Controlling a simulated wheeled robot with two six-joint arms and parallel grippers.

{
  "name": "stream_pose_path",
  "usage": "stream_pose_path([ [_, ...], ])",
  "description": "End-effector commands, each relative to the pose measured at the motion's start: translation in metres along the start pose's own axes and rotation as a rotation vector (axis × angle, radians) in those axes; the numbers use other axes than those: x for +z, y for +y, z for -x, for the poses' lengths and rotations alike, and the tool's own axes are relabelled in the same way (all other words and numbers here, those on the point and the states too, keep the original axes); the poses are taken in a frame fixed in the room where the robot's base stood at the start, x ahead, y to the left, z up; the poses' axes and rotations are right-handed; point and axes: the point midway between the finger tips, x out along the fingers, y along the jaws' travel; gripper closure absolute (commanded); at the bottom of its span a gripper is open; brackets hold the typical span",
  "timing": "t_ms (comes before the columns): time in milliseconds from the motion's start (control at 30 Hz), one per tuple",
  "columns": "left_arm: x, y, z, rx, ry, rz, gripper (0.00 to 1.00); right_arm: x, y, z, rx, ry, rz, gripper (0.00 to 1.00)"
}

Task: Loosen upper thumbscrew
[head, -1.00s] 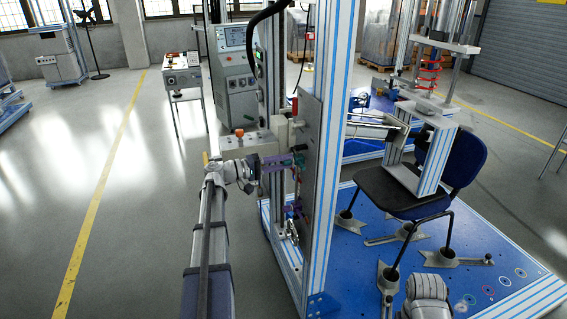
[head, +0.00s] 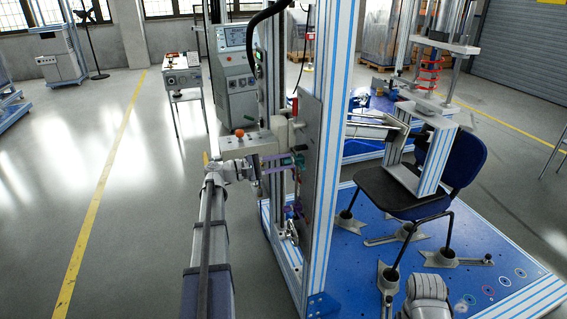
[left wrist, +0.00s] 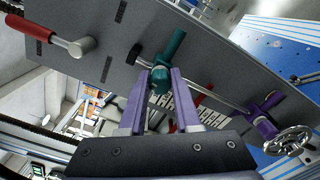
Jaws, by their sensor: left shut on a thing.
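The upper thumbscrew, with a teal T-shaped handle (left wrist: 175,47), stands on the grey plate (left wrist: 105,40) in the left wrist view. Its teal hub is between the purple fingertips of my left gripper (left wrist: 162,80), which is shut on it. In the head view my left gripper (head: 288,163) reaches from the left to the plate's side on the upright frame, and the teal thumbscrew (head: 299,159) is small and partly hidden there. A lower purple thumbscrew (left wrist: 264,116) sits further along the rod.
A metal handwheel (left wrist: 288,140) is beside the lower thumbscrew, and a red-handled lever (left wrist: 45,35) is on the plate. The striped upright post (head: 332,150) stands right of my left gripper. A blue chair (head: 400,190) stands on the blue base (head: 345,262). Open floor lies left.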

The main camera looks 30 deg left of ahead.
Motion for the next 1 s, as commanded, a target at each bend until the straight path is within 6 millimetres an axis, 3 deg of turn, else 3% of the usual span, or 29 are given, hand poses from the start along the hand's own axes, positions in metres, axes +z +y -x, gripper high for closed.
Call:
stream_pose_path([
  [633,-0.0005,0.0001,0.0003,0.000,0.001,0.041,1.00,0.0000,0.0000,0.0000,0.000,0.000,0.000,0.50],
  [667,-0.0004,0.0001,0.0003,0.000,0.001,0.041,0.65,0.0000,0.0000,0.0000,0.000,0.000,0.000,0.50],
  [900,-0.0002,0.0001,0.0002,0.000,0.001,0.040,0.38,0.0000,0.0000,0.0000,0.000,0.000,0.000,0.50],
  [1000,-0.0001,0.0001,0.0001,0.000,0.001,0.040,0.38,0.0000,0.0000,0.0000,0.000,0.000,0.000,0.50],
])
